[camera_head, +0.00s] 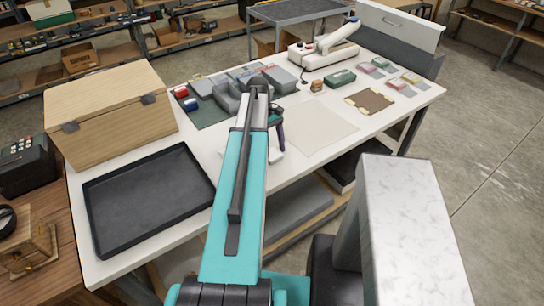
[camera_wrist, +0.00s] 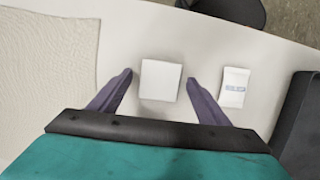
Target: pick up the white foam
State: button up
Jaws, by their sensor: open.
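A white square block, which looks like the white foam (camera_wrist: 160,80), lies on the white table in the wrist view. My gripper (camera_wrist: 159,79) is open, with one purple finger on each side of the block and a gap on both sides. I cannot tell how high the fingers are above the table. In the head view my gripper (camera_head: 276,135) is over the middle of the table, partly hidden by my arm. A small white thing shows beside it there, but I cannot tell which one it is.
A black tray (camera_head: 201,172) and a wooden box (camera_head: 115,120) stand on the table's left. A pale mat (camera_head: 320,129) lies to the right. Grey foam pieces (camera_head: 225,98) sit behind.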

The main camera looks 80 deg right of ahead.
jog(key=shift+c, duration=0.2)
dwell(0.4)
jog(key=c, duration=1.1)
